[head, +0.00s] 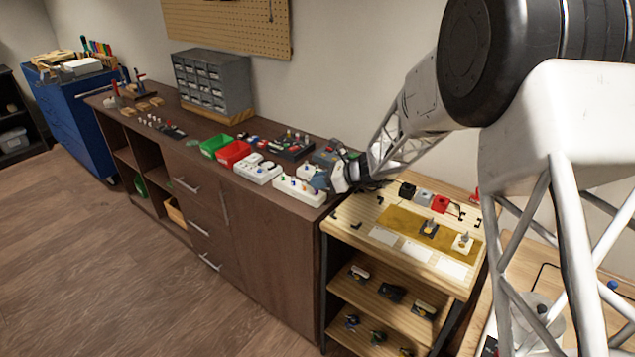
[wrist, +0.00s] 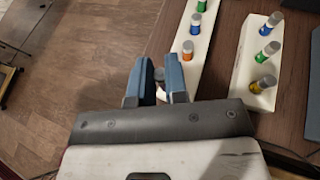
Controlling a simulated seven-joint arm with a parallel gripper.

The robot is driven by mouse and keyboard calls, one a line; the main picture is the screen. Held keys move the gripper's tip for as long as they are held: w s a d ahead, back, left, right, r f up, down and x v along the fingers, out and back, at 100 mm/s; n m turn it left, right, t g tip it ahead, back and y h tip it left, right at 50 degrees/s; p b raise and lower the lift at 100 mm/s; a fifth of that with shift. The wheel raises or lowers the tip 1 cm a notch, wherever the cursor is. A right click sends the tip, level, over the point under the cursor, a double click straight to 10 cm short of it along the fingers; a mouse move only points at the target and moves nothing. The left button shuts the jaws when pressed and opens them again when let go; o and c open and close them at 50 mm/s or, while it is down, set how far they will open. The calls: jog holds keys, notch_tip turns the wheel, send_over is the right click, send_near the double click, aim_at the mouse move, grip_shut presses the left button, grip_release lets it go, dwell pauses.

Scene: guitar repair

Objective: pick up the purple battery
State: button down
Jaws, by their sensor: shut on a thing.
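My gripper (wrist: 157,72) has its two blue-grey fingers closed on a small battery with a grey top. Only a sliver of this battery (wrist: 160,76) shows between the fingers; its lower body looks faintly purple, and the rest is hidden. The fingers are just left of a long white holder (wrist: 204,62), over or close to its edge; I cannot tell the height. In the head view my gripper (head: 321,181) is above the right end of the dark cabinet top, at the white holders, and the held battery cannot be made out.
A second white holder (wrist: 243,72) to the right has green and blue batteries. Red (head: 233,153) and green (head: 215,146) bins stand left of the holders. A wooden workbench (head: 345,215) is at the right.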

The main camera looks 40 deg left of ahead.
jog(key=s+d+r, duration=0.1)
jog(key=s+d, duration=0.8)
jog(key=d, duration=0.1)
jog(key=shift+s+d+r, duration=0.2)
jog(key=shift+s+d, duration=0.05)
jog(key=shift+s, duration=0.05)
